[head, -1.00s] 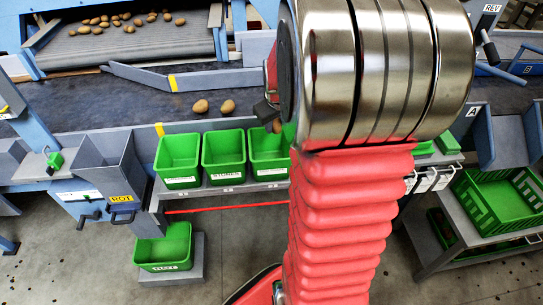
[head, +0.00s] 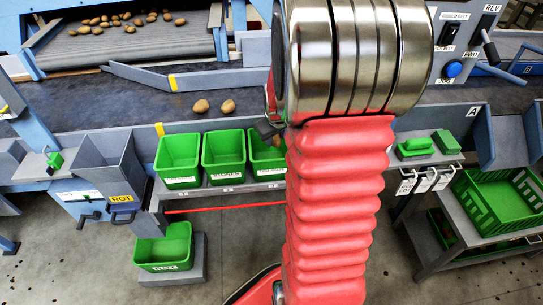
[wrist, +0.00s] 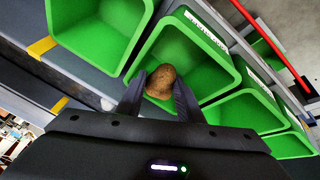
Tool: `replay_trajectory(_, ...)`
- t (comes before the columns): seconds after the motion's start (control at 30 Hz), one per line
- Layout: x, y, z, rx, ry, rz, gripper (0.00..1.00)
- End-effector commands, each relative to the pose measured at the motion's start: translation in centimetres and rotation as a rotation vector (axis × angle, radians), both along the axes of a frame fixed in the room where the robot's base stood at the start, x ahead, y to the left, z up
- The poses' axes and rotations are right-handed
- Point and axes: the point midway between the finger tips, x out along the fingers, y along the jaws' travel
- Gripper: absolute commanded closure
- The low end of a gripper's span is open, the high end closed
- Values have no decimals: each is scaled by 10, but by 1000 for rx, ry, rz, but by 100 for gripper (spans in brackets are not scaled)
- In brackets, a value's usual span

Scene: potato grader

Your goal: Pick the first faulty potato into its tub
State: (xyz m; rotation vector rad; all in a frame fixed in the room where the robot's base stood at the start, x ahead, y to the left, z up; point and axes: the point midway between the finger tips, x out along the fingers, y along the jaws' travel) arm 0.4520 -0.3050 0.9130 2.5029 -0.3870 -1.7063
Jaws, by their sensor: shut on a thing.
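My gripper (wrist: 159,90) is shut on a brown potato (wrist: 160,76), held between its two fingers. In the wrist view the potato is over the open mouth of a green tub (wrist: 205,70). In the head view my gripper (head: 268,128) is at the back rim of the rightmost visible tub of the front row (head: 259,166), partly hidden by my arm. The left tub (head: 180,181) and the middle tub (head: 224,177), whose label seems to read STONES, stand beside it. The held potato is mostly hidden in the head view. Its fault cannot be made out.
Two potatoes (head: 201,106) (head: 228,107) lie on the dark belt (head: 130,103). Several more lie on the rear conveyor (head: 150,45). A grey chute marked ROT (head: 122,185) stands left, above a low green tub (head: 165,266). A green crate (head: 480,205) is at right.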

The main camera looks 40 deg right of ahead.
Motion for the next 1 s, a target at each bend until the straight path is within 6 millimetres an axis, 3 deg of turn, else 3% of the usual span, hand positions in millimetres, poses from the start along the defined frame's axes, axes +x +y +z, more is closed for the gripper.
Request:
replay_trajectory(0.03, 0, 0, 0, 0, 0, 0, 90)
replay_trajectory(0.07, 0, 0, 0, 0, 0, 0, 66)
replay_trajectory(0.37, 0, 0, 0, 0, 0, -1, 45)
replay_trajectory(0.73, -1, 0, 3, -1, -1, -1, 45)
replay_trajectory(1.0, -9, 6, 25, -2, -3, -1, 45)
